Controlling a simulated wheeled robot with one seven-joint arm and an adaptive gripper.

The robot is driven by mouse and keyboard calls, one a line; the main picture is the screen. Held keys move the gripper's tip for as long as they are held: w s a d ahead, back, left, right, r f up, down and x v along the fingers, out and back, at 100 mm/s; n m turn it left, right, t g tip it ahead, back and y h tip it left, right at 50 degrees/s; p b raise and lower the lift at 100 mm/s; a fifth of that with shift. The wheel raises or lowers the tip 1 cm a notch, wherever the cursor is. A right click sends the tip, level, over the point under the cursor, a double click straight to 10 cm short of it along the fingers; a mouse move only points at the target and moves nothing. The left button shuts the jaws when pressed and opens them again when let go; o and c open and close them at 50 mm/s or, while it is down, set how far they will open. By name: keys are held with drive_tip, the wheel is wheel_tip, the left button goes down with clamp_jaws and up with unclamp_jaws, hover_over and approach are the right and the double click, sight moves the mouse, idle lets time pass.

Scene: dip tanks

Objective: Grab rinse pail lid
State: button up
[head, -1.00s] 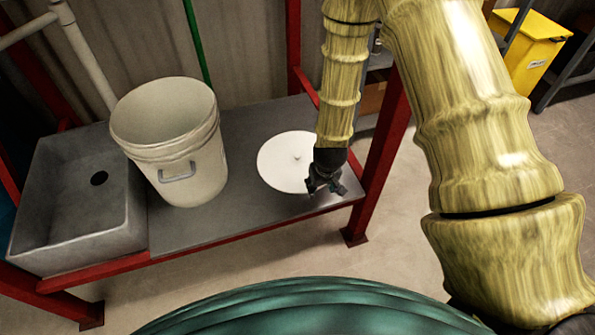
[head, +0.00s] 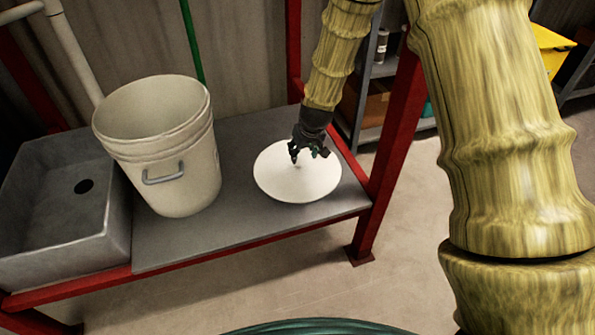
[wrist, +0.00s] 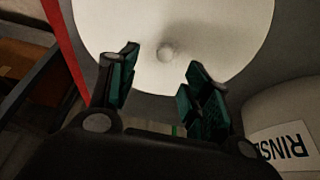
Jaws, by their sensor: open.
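The rinse pail lid (head: 285,182) is a round white disc with a small centre knob. It lies flat on the grey bench to the right of the pail. In the wrist view the lid (wrist: 220,25) fills the top, and its knob (wrist: 168,52) is just beyond and between the fingertips. My gripper (head: 308,156) is open and empty above the lid, near the knob; it also shows in the wrist view (wrist: 160,68). The rinse pail (head: 160,180) is white, open-topped and upright, with a grey handle. Its side, partly lettered, shows in the wrist view (wrist: 285,120).
A grey sink (head: 55,225) with a dark drain is left of the pail. The bench (head: 240,228) has a red frame, and a red post (head: 395,140) stands right of the lid. A green pole (head: 192,45) rises behind. Shelves (head: 385,65) stand behind the post.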

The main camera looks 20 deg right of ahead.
sight(298, 162)
drive_tip(key=b+x, duration=0.1)
drive_tip(key=x, duration=0.4)
drive_tip(key=b+x, duration=0.1)
drive_tip(key=x, duration=0.1)
drive_tip(key=shift+a+f+b, duration=0.2)
drive_tip(key=shift+a+b, duration=0.1)
drive_tip(key=shift+a, duration=0.1)
clamp_jaws()
